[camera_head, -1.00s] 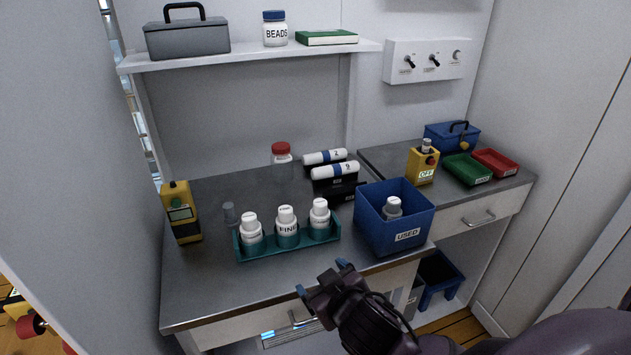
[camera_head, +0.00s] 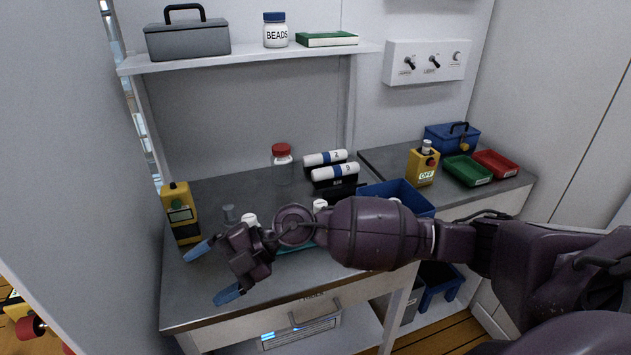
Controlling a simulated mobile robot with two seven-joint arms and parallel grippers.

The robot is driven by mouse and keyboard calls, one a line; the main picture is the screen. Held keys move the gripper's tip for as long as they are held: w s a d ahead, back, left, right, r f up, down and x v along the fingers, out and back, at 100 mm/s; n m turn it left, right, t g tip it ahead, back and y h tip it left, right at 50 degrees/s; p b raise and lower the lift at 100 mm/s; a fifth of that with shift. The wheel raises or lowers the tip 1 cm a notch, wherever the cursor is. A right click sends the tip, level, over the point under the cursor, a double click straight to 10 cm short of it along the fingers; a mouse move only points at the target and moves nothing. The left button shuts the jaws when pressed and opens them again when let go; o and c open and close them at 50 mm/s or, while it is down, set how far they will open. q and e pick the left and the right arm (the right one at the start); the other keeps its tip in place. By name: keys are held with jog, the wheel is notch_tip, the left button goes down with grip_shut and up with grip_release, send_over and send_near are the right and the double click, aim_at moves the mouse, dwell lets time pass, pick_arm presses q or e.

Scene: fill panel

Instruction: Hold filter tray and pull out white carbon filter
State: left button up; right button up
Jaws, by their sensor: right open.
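The filter tray is a teal tray (camera_head: 296,248) on the metal bench, now mostly hidden behind my right arm. White-capped filter bottles stand in it; the tops of the left one (camera_head: 250,220) and the right one (camera_head: 320,205) show, and the middle one is hidden. I cannot read which of them is the carbon filter. My right gripper (camera_head: 213,272) is open and empty, with blue fingertips spread, in front of the tray's left end and over the bench's front left part. It looks apart from the tray. My left gripper is out of view.
A yellow device (camera_head: 181,212) stands at the bench's left, close to the gripper. A blue bin (camera_head: 405,195) is partly behind my arm. A shelf (camera_head: 250,57) runs above.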

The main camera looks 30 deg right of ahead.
jog(key=w+d+f+g+h, duration=0.1)
jog(key=w+d+f+h, duration=0.2)
jog(key=d+h, duration=0.25)
jog(key=m+h, duration=0.4)
jog(key=h, duration=0.7)
send_near(320, 203)
jog(key=f, duration=0.2)
jog(key=x, duration=1)
jog(key=shift+w+d+f, duration=0.1)
jog(key=shift+d, duration=0.15)
jog(key=c, duration=0.8)
jog(key=o, duration=0.8)
